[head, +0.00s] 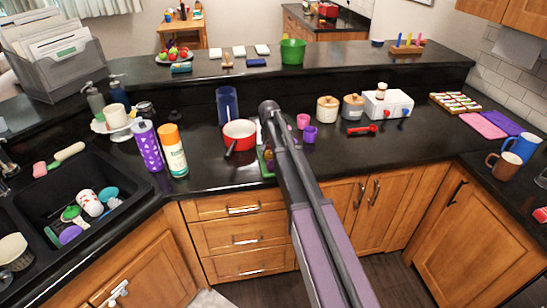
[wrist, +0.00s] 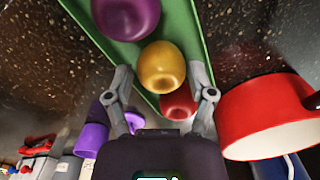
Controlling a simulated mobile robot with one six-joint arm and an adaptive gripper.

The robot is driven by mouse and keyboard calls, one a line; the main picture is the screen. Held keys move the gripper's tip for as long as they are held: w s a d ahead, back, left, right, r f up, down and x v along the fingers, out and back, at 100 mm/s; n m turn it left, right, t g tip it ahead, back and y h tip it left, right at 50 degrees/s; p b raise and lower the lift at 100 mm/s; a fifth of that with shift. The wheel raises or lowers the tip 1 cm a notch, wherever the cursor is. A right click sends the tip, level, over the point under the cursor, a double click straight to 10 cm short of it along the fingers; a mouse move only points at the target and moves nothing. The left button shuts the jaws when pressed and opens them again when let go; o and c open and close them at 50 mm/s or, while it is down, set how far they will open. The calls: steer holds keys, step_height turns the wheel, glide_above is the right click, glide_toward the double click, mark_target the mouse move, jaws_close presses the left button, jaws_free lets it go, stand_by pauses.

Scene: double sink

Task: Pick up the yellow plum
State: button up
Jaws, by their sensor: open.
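The yellow plum (wrist: 162,67) lies in a narrow green tray (wrist: 196,28), between a purple plum (wrist: 125,16) and a red plum (wrist: 178,103), in the wrist view. My gripper (wrist: 160,78) is open, with one finger on each side of the lower part of the yellow plum. The fingers do not look closed on it; I cannot tell whether either touches it. In the head view only an edge of the green tray (head: 264,161) shows beside my arm, which hides the plums and my gripper.
A red pan (head: 239,134) stands close left of the tray; it also shows at the right in the wrist view (wrist: 268,115). Purple cups (head: 309,134) stand right of my arm. A blue tumbler (head: 227,104) stands behind the pan.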

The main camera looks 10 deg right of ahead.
mark_target(270, 152)
stand_by(0.4)
steer(key=c, duration=0.8)
steer(key=shift+r, duration=0.2)
step_height(270, 152, up, 10)
steer(key=p, duration=1)
steer(key=shift+f, duration=0.2)
steer(key=shift+f+b, duration=0.4)
steer(key=shift+b, duration=0.05)
